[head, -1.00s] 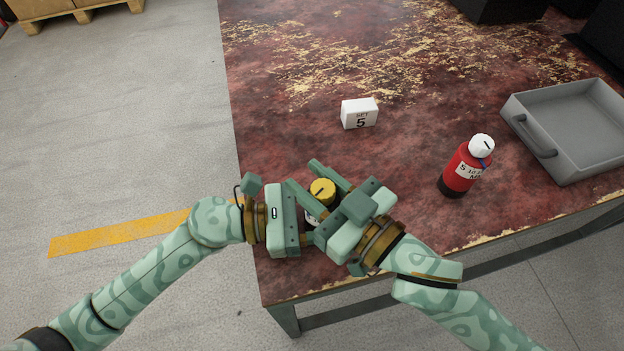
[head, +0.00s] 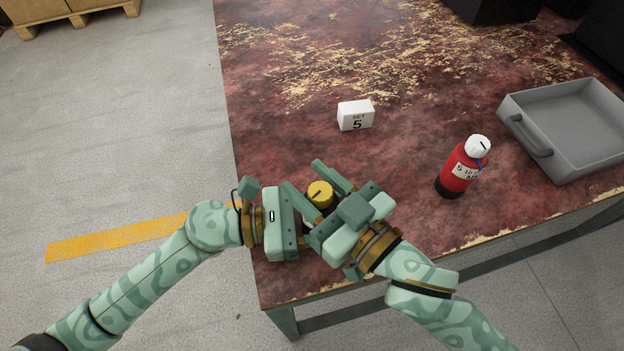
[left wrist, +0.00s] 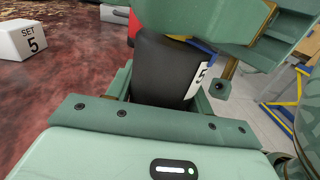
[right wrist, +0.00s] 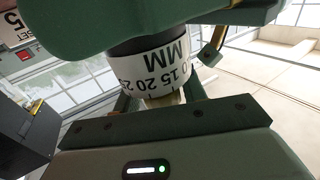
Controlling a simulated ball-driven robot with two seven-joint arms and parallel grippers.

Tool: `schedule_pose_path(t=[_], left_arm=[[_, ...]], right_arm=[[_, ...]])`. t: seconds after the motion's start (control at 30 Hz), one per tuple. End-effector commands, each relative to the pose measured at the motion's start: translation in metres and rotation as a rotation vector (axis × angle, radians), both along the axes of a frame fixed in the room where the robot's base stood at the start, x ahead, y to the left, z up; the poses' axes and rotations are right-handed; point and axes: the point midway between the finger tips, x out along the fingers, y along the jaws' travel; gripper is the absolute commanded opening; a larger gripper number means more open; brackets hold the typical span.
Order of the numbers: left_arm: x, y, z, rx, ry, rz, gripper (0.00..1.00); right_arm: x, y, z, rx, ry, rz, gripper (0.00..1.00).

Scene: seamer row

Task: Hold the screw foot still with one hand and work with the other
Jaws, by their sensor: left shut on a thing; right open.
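The screw foot with a yellow knob (head: 320,192) stands upright between my two grippers near the table's left edge. Its dark body (left wrist: 165,70) shows in the left wrist view, and its white scale band marked MM (right wrist: 155,65) shows in the right wrist view. My left gripper (head: 303,222) is shut on the body; its fingers are mostly hidden in the head view. My right gripper (head: 304,177) is open, with its fingers on either side of the yellow knob. Whether they touch the knob cannot be told.
A white block reading SET 5 (head: 355,116) stands behind the grippers. A red bottle-like foot with a white knob (head: 461,172) stands to the right. A grey tray (head: 529,136) lies at the far right. The table between them is clear.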

Motion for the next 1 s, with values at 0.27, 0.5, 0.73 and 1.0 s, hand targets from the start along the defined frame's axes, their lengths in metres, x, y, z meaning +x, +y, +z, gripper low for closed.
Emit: schedule_pose_path(t=[0.27,0.5,0.73,1.0], left_arm=[[0.000,0.000,-0.001,0.001,0.001,0.001,0.26],[0.000,0.000,-0.001,0.001,0.001,0.001,0.26],[0.000,0.000,-0.001,0.001,0.000,0.001,0.26],[0.001,0.000,0.000,0.001,0.000,0.001,0.77]], right_arm=[[-0.031,-0.031,-0.002,-0.002,0.004,0.000,0.41],[-0.051,-0.051,0.000,0.001,0.001,-0.001,0.41],[-0.052,-0.052,0.000,0.000,-0.001,-0.001,0.41],[-0.052,-0.052,0.000,0.001,-0.001,-0.001,0.41]])
